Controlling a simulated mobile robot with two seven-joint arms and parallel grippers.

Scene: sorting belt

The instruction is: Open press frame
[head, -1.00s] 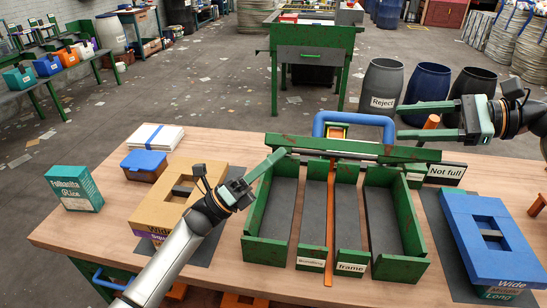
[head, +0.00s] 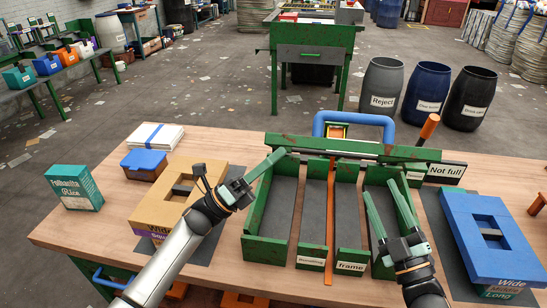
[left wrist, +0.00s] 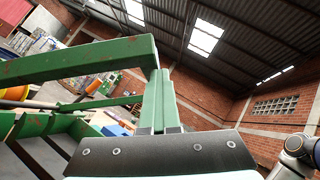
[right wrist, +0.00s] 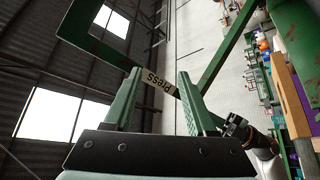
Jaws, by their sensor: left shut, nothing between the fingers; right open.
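The green press frame (head: 252,222) stands on the table with dark-floored compartments and an orange strap (head: 330,225) down its middle. A green bar (head: 350,147) lies across its back; a blue hoop (head: 355,119) stands behind. My left gripper (head: 283,153) is shut and empty at the bar's left end; in the left wrist view its fingers (left wrist: 158,100) are right beside a green beam (left wrist: 80,60), contact unclear. My right gripper (head: 382,190) is open and empty above the right compartment. In the right wrist view a green bar labelled "Press" (right wrist: 158,82) shows beyond its fingers.
A blue box (head: 490,268) lies right of the frame, a brown box (head: 150,208) left of it. A "Not full" sign (head: 445,171) and an orange handle (head: 429,127) are at the back right. A teal rice box (head: 73,188) stands at the far left.

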